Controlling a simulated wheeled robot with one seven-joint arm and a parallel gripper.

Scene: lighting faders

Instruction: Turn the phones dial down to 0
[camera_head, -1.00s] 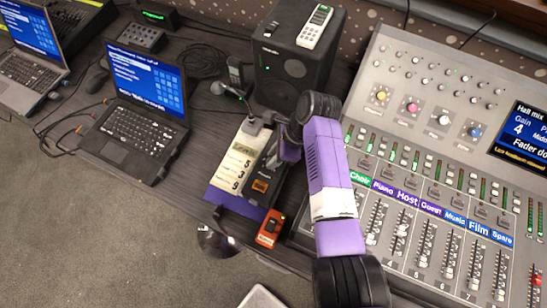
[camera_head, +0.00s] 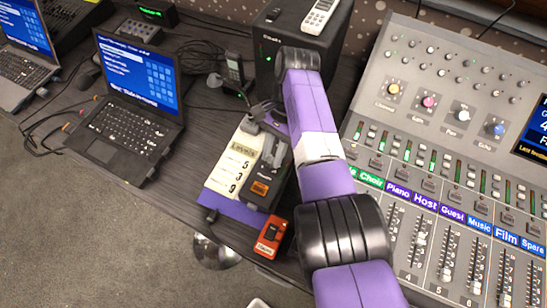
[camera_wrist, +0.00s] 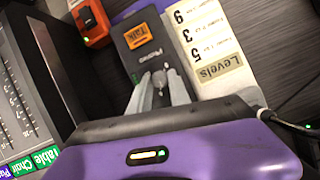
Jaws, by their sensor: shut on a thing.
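The dark desk box (camera_head: 256,199) has an orange display-like button marked Talk and the word Phones; it also shows in the wrist view (camera_wrist: 132,52). The phones dial (camera_wrist: 158,80) is a small grey knob below that word in the wrist view. My gripper (camera_wrist: 159,82) is around the dial, its two grey fingers closed against it. The fingers hide most of the dial, so its pointer and setting cannot be read. In the head view my gripper (camera_head: 277,128) is over the far end of the box, partly hidden by my arm.
A Levels card (camera_head: 232,168) showing 5, 3 and 9 lies left of the box. A red-orange device (camera_head: 270,239) is in front. The mixing console (camera_head: 432,150) stands right, a black speaker (camera_head: 268,66) behind, and a gooseneck microphone (camera_head: 243,100) close to my gripper.

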